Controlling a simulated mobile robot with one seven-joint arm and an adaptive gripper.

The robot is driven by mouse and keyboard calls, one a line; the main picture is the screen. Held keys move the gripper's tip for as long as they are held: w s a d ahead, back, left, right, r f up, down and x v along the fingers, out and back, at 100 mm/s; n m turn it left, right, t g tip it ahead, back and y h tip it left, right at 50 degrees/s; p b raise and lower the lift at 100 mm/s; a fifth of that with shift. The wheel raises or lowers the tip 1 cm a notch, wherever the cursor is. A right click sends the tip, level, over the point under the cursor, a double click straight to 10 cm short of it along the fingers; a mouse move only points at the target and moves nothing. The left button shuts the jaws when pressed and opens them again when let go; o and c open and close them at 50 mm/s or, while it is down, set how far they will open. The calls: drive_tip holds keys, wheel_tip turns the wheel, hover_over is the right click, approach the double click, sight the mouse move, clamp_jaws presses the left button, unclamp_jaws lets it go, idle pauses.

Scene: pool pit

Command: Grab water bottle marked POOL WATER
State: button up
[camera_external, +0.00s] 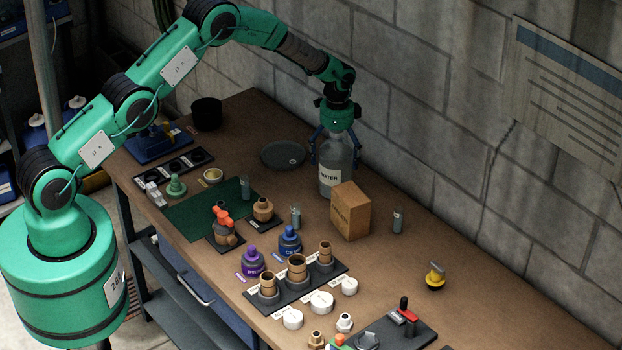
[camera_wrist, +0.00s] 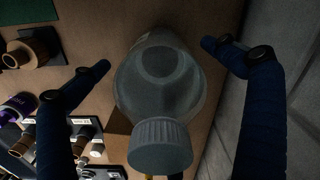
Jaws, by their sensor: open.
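The water bottle (camera_external: 331,179) is clear with a pale label; only "WATER" can be read on it. It stands upright on the brown workbench (camera_external: 460,255) near the wall. In the wrist view the bottle (camera_wrist: 165,75) is seen from above, with its ribbed grey cap (camera_wrist: 160,144) nearest the camera. My gripper (camera_external: 334,158) is above and around the bottle's upper part, pointing down. In the wrist view its two blue fingers are spread, one on each side of the bottle, with visible gaps. My gripper is open and hides the bottle's top in the external view.
A cardboard box (camera_external: 350,211) stands just in front of the bottle. A dark round dish (camera_external: 283,154) lies to its left, and a small vial (camera_external: 398,220) stands right of the box. Fittings on a black rack (camera_external: 296,287) crowd the bench front. The block wall (camera_external: 440,130) is close behind.

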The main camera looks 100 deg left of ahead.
drive_tip(key=c, duration=1.8)
drive_tip(key=shift+w+a+r, duration=0.1)
drive_tip(key=shift+r, duration=0.05)
drive_tip(key=shift+c, duration=1.1)
drive_tip(key=shift+r, duration=0.1)
drive_tip(key=shift+r+b, duration=0.7)
drive_tip(key=shift+r, duration=4.2)
